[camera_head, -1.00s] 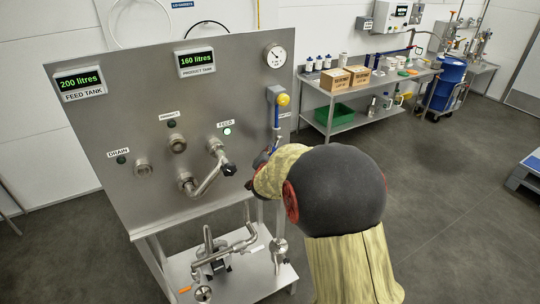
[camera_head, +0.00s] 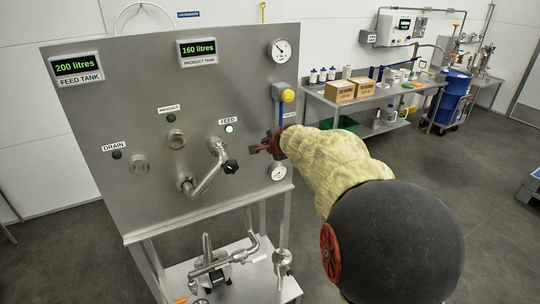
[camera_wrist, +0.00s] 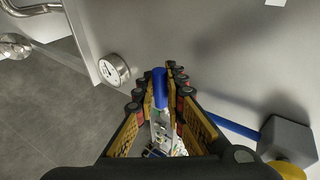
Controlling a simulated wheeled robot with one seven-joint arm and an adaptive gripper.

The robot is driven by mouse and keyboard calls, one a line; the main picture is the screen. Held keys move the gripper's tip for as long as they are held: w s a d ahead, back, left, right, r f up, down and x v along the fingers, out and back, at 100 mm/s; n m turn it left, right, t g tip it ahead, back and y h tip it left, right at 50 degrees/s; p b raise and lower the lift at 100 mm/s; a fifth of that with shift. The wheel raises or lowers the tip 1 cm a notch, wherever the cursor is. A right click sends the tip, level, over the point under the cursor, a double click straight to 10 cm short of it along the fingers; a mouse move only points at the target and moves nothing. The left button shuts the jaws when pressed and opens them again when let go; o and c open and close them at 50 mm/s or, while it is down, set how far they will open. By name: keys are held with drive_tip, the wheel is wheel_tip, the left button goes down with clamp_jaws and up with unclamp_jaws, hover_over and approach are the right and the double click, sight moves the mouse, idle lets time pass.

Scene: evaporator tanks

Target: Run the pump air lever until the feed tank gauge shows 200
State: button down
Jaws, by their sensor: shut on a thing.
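The feed tank gauge (camera_head: 76,66) on the steel panel reads 200 litres. The product tank gauge (camera_head: 198,50) reads 160 litres. My gripper (camera_head: 262,148) is at the right edge of the panel, below the yellow knob. In the wrist view my gripper (camera_wrist: 168,90) is shut on the pump air lever, whose blue end (camera_wrist: 159,88) shows between the fingers.
A yellow knob (camera_head: 288,95) with a blue tube sits above my gripper. Round dials show above (camera_head: 281,50) and below (camera_head: 278,172) it. A green lamp (camera_head: 229,128) is lit at FEED.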

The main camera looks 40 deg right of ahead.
drive_tip(key=shift+r, duration=0.1)
idle(0.4)
drive_tip(key=c, duration=1.8)
unclamp_jaws()
drive_tip(key=shift+s+r, duration=0.1)
drive_tip(key=v, duration=1.1)
drive_tip(key=shift+s+r, duration=0.2)
drive_tip(key=shift+s, duration=0.15)
drive_tip(key=shift+a, duration=0.1)
